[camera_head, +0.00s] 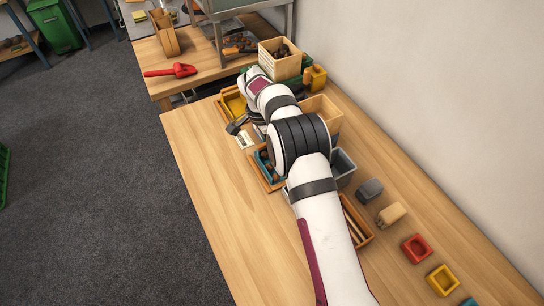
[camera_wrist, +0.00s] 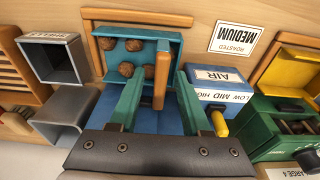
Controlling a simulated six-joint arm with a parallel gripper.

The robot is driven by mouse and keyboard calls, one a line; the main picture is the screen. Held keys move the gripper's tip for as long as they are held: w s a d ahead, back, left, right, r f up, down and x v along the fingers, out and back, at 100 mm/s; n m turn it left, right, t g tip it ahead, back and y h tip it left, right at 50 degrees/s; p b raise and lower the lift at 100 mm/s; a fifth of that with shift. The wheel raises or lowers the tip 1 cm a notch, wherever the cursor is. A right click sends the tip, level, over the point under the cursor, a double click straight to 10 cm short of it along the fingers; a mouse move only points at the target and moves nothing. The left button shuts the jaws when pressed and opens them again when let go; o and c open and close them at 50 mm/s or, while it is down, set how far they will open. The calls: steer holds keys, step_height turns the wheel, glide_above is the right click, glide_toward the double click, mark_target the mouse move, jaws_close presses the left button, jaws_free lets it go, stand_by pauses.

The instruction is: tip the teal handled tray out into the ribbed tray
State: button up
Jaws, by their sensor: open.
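The teal handled tray (camera_wrist: 118,47) lies in a wooden frame in the wrist view, with several brown chestnuts in it. Its wooden handle (camera_wrist: 160,85) points toward my gripper. My gripper (camera_wrist: 160,88) is open, with a green finger on either side of the handle. I cannot tell whether either finger touches it. In the head view the teal tray (camera_head: 262,155) shows partly beside my arm, and my fingers are hidden. A wooden tray with slats, seemingly the ribbed tray (camera_head: 368,237), lies beside my arm nearer the camera. Its ribs also show at the wrist view's left edge (camera_wrist: 10,72).
Grey bins (camera_wrist: 75,50) stand between the two trays. A blue unit marked AIR (camera_wrist: 222,98) with a yellow lever and a green machine (camera_wrist: 262,130) stand to the right. The head view's left tabletop is clear; a wall runs along the right.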

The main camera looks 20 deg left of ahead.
jaws_close()
steer(key=shift+r, duration=0.15)
step_height(320, 180, up, 4)
steer(key=shift+r, duration=0.4)
